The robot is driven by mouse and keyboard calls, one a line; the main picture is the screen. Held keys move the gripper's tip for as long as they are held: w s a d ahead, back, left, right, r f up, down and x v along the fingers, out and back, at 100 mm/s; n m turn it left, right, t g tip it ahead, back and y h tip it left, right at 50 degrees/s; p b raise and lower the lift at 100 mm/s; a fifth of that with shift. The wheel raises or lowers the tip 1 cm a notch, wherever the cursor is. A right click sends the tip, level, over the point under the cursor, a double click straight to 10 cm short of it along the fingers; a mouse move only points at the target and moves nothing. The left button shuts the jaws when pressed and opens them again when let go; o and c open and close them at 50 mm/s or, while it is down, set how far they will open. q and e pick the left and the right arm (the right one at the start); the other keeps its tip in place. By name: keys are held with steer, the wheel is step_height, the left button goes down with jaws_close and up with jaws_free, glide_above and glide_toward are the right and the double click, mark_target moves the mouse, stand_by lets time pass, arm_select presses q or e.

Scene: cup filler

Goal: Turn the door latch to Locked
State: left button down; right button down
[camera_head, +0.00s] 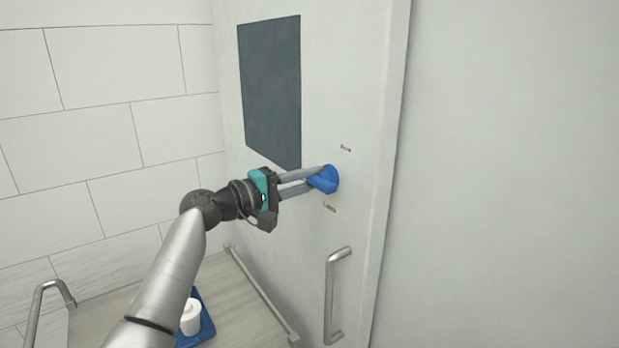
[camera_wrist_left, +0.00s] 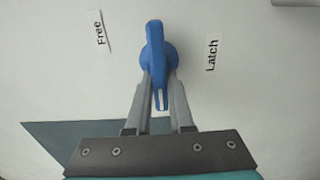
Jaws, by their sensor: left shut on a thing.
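The blue door latch (camera_head: 329,176) is mounted on the pale door (camera_head: 350,60). In the left wrist view its lever (camera_wrist_left: 155,45) runs nearly straight up and down the picture, between a "Free" label (camera_wrist_left: 99,33) on the left and a "Latch" label (camera_wrist_left: 212,54) on the right. A white mark shows at the lever's lower end. My left gripper (camera_head: 314,178) is shut on the latch lever, with one finger on each side of its lower part in the wrist view. My right gripper is not in view.
A dark panel (camera_head: 270,90) is on the door left of the latch. A metal pull handle (camera_head: 333,295) stands out below the latch. A metal rail (camera_head: 258,292) and a blue tray (camera_head: 207,325) with a white cup (camera_head: 190,318) are lower left.

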arm_select(q)
steer(key=c, duration=0.8)
jaws_free()
steer(key=b+v, duration=0.4)
steer(key=v, duration=1.1)
steer(key=shift+a, duration=0.1)
